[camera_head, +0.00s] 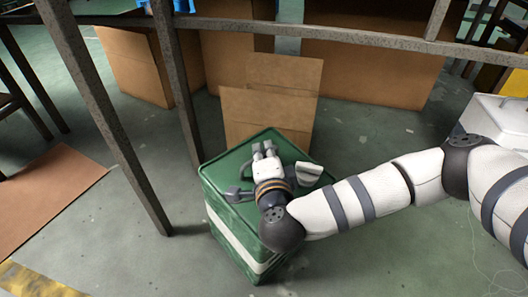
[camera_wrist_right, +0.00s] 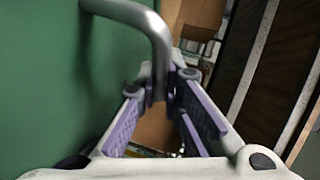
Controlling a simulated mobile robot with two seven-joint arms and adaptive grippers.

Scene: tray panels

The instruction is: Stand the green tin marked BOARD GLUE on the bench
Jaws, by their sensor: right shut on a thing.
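The green tin (camera_head: 231,218) is a large upright can with a white band, below the middle of the head view; no lettering is readable. Its green surface (camera_wrist_right: 40,80) fills the left of the right wrist view. My right gripper (camera_head: 265,152) is over the tin's top. In the right wrist view, the fingers of my right gripper (camera_wrist_right: 158,100) close around a bent grey metal handle (camera_wrist_right: 150,22). I cannot tell whether the tin touches the floor. My left gripper is out of view.
A dark steel frame (camera_head: 172,95) with legs and a long crossbar (camera_head: 330,36) stands behind and left of the tin. Cardboard boxes (camera_head: 375,75) stand beyond it. A brown board (camera_head: 45,195) lies on the floor at left.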

